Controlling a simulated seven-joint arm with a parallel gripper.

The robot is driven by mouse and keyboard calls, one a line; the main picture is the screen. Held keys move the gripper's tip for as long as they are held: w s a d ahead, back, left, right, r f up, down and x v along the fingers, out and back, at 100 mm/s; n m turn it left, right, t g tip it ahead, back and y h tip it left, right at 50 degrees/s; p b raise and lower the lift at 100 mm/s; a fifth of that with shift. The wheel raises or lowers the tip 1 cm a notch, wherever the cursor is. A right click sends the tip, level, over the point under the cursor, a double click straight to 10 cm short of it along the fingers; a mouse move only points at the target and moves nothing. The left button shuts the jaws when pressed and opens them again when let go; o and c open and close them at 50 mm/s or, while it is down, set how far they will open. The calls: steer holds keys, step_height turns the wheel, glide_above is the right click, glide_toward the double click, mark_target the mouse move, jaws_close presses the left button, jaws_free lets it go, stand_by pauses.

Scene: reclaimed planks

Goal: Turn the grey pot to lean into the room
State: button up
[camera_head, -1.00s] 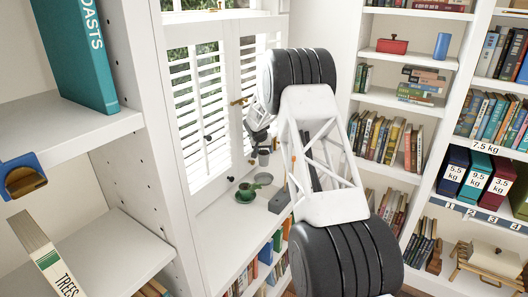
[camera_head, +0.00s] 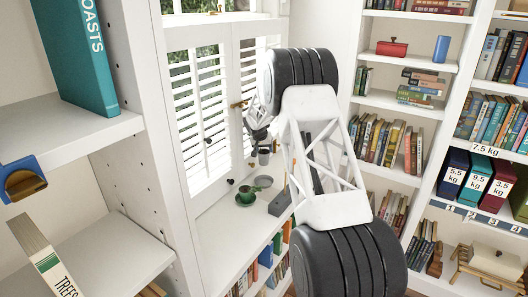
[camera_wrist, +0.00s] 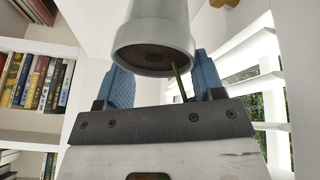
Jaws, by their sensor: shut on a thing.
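The grey pot (camera_wrist: 155,35) is between the two blue finger pads of my gripper (camera_wrist: 165,80) in the wrist view. Its wide rim faces the camera, with a dark brown surface inside. A thin green stem (camera_wrist: 179,82) shows by the rim. My gripper is shut on the pot. In the head view the pot (camera_head: 264,157) is small, just below my gripper (camera_head: 262,146), beside the white window shutters. The fingers' exact contact is too small to tell there.
Below on the white sill are a green cup (camera_head: 245,195) on a saucer, a grey dish (camera_head: 263,181) and a grey block (camera_head: 280,203). The louvred shutters (camera_head: 204,115) stand close behind my gripper. Bookshelves flank the window.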

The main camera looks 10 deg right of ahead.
mark_target(266, 163)
steer(key=shift+r, duration=0.55)
steer(key=shift+f, duration=0.15)
steer(key=f+m, duration=0.1)
steer(key=f, duration=0.1)
steer(key=f+m+g, duration=0.1)
steer(key=f+m, duration=0.1)
steer(key=f+m+h, duration=0.1)
steer(key=f+m, duration=0.1)
steer(key=f, duration=0.1)
steer(key=shift+s+d+g, duration=0.2)
steer(key=shift+d+g, duration=0.2)
steer(key=shift+s+d+f+m+g+h, duration=0.1)
steer(key=shift+f+m+g+h, duration=0.2)
steer(key=shift+f+m, duration=0.65)
steer(key=shift+f, duration=0.3)
steer(key=shift+f, duration=1.2)
steer(key=shift+f, duration=0.1)
steer(key=o, duration=1.2)
